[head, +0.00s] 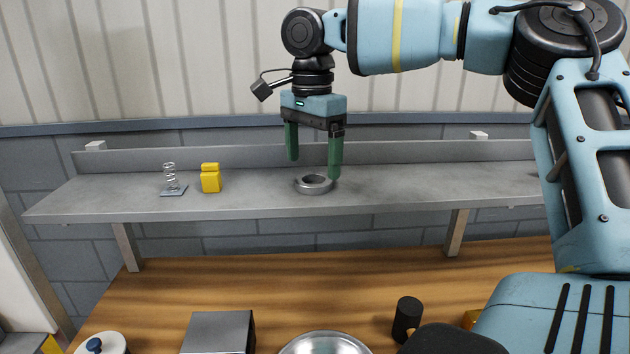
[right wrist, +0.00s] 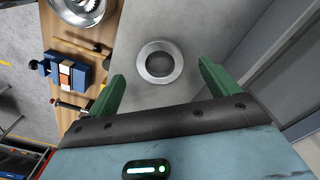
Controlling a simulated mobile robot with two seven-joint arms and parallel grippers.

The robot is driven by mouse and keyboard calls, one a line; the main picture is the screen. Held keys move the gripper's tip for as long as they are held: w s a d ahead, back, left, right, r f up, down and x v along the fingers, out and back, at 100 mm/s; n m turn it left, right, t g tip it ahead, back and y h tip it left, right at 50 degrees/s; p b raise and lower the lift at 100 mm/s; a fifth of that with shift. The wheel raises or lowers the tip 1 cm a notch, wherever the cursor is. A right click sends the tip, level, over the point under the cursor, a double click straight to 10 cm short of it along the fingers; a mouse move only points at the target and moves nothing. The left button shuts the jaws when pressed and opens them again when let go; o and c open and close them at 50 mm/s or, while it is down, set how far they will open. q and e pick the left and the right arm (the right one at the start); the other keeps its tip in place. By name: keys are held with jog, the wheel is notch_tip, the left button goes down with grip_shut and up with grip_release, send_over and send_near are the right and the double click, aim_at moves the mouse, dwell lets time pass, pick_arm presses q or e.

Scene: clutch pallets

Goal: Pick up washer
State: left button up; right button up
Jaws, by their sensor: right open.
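The washer is a grey metal ring (head: 313,184) lying flat on the grey shelf (head: 400,190), near its middle. It also shows in the right wrist view (right wrist: 142,68), ahead of the fingertips and between their lines. My right gripper (head: 314,168) has two green fingers, is open and empty, and hangs pointing down at the washer. In the head view the right-hand fingertip is close to the washer's right edge; I cannot tell whether they touch. In the right wrist view the fingers (right wrist: 162,75) stand apart on either side. My left gripper is not in view.
A spring on a small plate (head: 172,182) and a yellow block (head: 210,178) stand left on the shelf. Below, the wooden table (head: 270,270) holds a metal box (head: 218,332), a metal bowl (head: 325,344) and a black cylinder (head: 407,318). A low back lip runs behind the shelf.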

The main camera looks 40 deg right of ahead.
notch_tip(320, 180, down, 3)
jog(key=shift+d+f, duration=0.1)
jog(key=shift+d, duration=0.05)
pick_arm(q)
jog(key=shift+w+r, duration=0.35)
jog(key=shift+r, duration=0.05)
pick_arm(e)
jog(key=c, duration=1.2)
jog(key=shift+c, duration=0.2)
jog(key=shift+r, duration=0.55)
jog(key=shift+s+a+r, duration=0.1)
jog(key=shift+r, duration=0.55)
jog(key=shift+s+a+r, duration=0.1)
jog(key=shift+r, duration=0.5)
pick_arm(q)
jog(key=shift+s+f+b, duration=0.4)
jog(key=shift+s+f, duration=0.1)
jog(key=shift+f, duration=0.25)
pick_arm(e)
jog(key=s+a+r, duration=0.1)
jog(key=s+a, duration=0.9)
jog(key=s, duration=0.2)
jog(key=shift+r, duration=0.2)
